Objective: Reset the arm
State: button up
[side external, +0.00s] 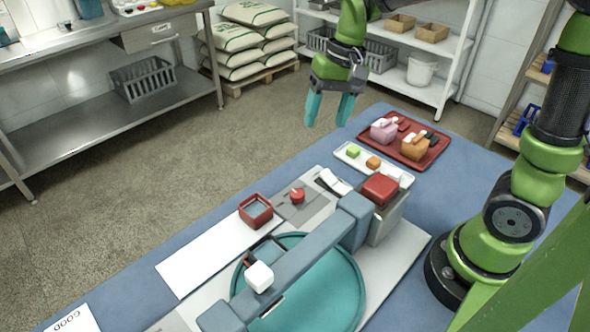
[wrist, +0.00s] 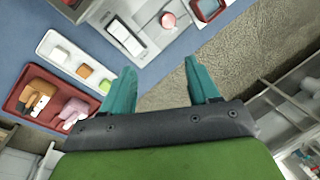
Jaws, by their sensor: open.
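My gripper (side external: 330,108) is raised in the air past the far edge of the blue table (side external: 140,266) in the side view. Its two teal fingers are apart with nothing between them. In the wrist view my gripper (wrist: 163,85) points toward the table edge and the floor. My green arm stands at the right of the table and touches none of the objects.
Near my gripper are a red tray (side external: 436,158) with pink and orange items and a white tray (side external: 345,158) with small cubes. A grey-blue beam (side external: 305,258) spans a teal disc (side external: 345,300). A red square container (side external: 256,211) stands left. Shelving (side external: 395,75) stands behind.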

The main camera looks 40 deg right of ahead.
jog(key=s+r+n+t, duration=0.1)
jog(key=s+r+t, duration=0.1)
jog(key=s, duration=0.4)
jog(key=s+r+t, duration=0.2)
jog(key=s+t, duration=0.2)
jog(key=s, duration=0.1)
jog(key=shift+s+r+n, duration=0.25)
jog(key=shift+s+n, duration=0.15)
jog(key=shift+a, duration=0.1)
